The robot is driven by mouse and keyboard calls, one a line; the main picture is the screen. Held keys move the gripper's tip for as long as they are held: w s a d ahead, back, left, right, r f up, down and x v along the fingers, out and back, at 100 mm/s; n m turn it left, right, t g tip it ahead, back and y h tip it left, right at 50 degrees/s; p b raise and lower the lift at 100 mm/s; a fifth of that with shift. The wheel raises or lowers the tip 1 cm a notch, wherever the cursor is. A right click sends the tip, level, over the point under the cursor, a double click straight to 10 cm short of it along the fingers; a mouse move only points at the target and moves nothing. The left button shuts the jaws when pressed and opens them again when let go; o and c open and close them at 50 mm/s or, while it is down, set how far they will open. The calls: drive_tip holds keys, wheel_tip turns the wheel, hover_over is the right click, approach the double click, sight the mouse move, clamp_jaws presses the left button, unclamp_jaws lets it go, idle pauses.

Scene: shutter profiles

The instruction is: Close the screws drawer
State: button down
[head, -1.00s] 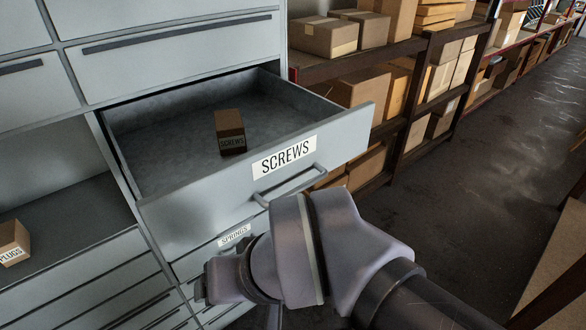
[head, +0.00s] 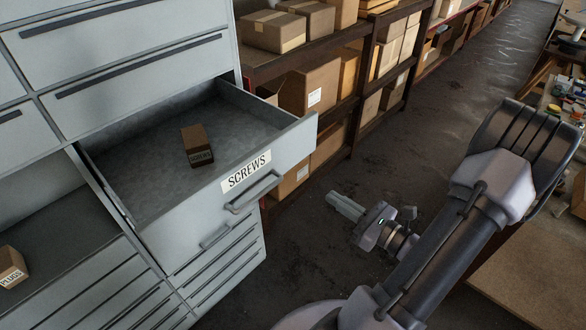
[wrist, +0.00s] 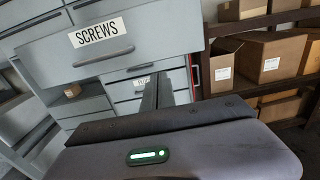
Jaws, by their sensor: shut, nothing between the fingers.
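The screws drawer (head: 285,152) is pulled well out of the grey cabinet, with a white SCREWS label and a bar handle (head: 256,192) on its front. A small brown box (head: 196,146) marked SCREWS lies inside it. My gripper (head: 333,200) is shut and empty, to the right of the drawer front and apart from it. In the wrist view the drawer front (wrist: 165,36) fills the upper middle, with its label and handle in sight. My gripper's fingers (wrist: 165,92) point toward the cabinet there, below the drawer front in the picture.
The cabinet (head: 120,50) has other shut drawers above and below. A box marked PLUGS (head: 11,267) sits in an open bay at left. A shelf rack with cardboard boxes (head: 309,88) stands behind the drawer. The dark floor (head: 420,140) is clear; a workbench is at right.

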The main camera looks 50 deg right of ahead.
sight(289, 170)
drive_tip(key=w, duration=1.2)
drive_tip(key=shift+w+a, duration=0.3)
drive_tip(key=shift+w, duration=0.05)
